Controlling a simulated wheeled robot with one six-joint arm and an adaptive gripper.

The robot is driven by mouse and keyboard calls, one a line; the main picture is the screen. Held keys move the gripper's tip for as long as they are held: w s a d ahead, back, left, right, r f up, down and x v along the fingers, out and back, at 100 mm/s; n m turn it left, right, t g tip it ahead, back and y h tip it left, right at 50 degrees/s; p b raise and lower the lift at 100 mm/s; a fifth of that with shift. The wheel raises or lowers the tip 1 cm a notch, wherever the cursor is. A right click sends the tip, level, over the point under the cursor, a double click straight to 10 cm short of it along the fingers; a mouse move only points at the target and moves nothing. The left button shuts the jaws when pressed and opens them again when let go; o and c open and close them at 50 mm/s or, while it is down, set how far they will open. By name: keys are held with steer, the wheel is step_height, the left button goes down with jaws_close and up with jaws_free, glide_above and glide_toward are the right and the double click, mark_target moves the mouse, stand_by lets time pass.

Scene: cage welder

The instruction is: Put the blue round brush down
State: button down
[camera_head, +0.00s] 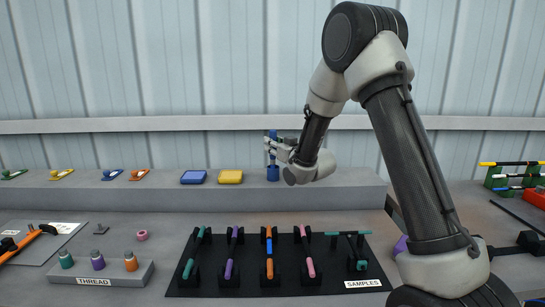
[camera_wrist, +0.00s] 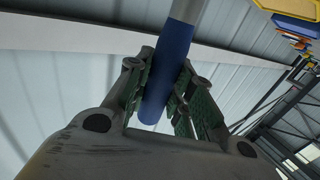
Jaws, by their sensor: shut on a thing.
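The blue round brush (camera_head: 272,157) is upright at the back ledge, right of the yellow block. My gripper (camera_head: 272,146) is shut around its upper part from the right. A wider blue piece (camera_head: 273,174) is directly below, at ledge level; I cannot tell whether it is the brush's end or a separate holder. In the wrist view, my gripper (camera_wrist: 166,95) has its green-padded fingers on both sides of the brush's blue handle (camera_wrist: 169,65), and a grey shaft continues from it to the top edge.
The back ledge (camera_head: 330,196) also bears a blue block (camera_head: 193,177), a yellow block (camera_head: 230,176) and several small coloured handles to the left. In front, a black samples board (camera_head: 213,286) holds coloured rods. A thread stand (camera_head: 93,282) is left of it.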

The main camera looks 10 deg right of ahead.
mark_target(273, 159)
steer(key=shift+f, duration=1.75)
steer(key=shift+f, duration=0.15)
steer(key=c, duration=1.3)
jaws_free()
steer(key=shift+o, duration=0.2)
